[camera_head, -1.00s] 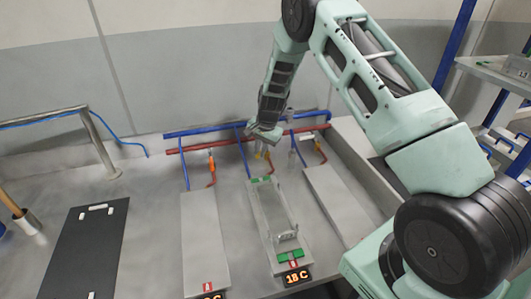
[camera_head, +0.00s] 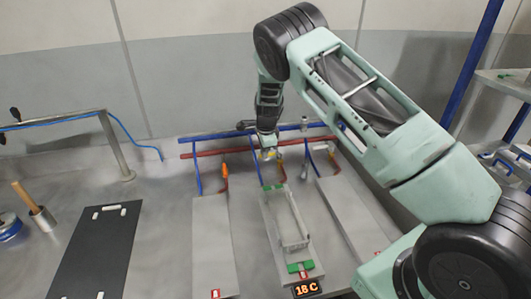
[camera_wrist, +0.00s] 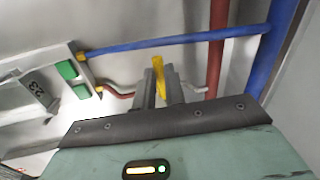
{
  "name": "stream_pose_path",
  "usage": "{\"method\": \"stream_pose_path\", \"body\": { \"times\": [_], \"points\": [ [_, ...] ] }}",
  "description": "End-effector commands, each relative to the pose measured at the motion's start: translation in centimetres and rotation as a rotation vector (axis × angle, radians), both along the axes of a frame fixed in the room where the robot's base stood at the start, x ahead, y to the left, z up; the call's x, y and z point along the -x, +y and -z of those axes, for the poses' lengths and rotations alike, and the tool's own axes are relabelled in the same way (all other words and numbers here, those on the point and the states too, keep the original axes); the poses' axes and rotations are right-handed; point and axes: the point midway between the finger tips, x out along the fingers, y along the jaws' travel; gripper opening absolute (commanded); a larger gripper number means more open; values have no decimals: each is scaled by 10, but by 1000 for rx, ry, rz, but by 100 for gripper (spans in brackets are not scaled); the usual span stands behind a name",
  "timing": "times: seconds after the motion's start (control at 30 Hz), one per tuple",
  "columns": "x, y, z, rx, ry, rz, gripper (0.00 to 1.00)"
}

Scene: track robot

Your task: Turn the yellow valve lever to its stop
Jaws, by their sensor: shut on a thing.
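The yellow valve lever (camera_wrist: 158,75) stands between the two dark fingers of my gripper (camera_wrist: 165,84) in the wrist view. The fingers are shut on it, and their tips hide its lower part and the valve under it. In the head view my gripper (camera_head: 268,153) points down at the pipes behind the middle plate, and the lever is small and mostly hidden there. Blue and red pipes run close around the gripper.
The middle plate (camera_head: 268,228) carries a metal frame (camera_head: 290,222) with green blocks, and a display reading 18 C (camera_head: 306,289). Grey plates (camera_head: 212,245) lie on both sides. Orange-handled valve (camera_head: 225,171) stands left. A black board (camera_head: 95,250) lies further left.

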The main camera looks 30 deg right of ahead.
Motion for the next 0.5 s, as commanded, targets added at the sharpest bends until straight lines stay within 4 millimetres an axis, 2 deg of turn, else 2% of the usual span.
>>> {"method": "stream_pose_path", "body": {
  "times": [0.5],
  "points": [
    [-4, -1, -1, 0, -3, 49, 0]
  ]
}}
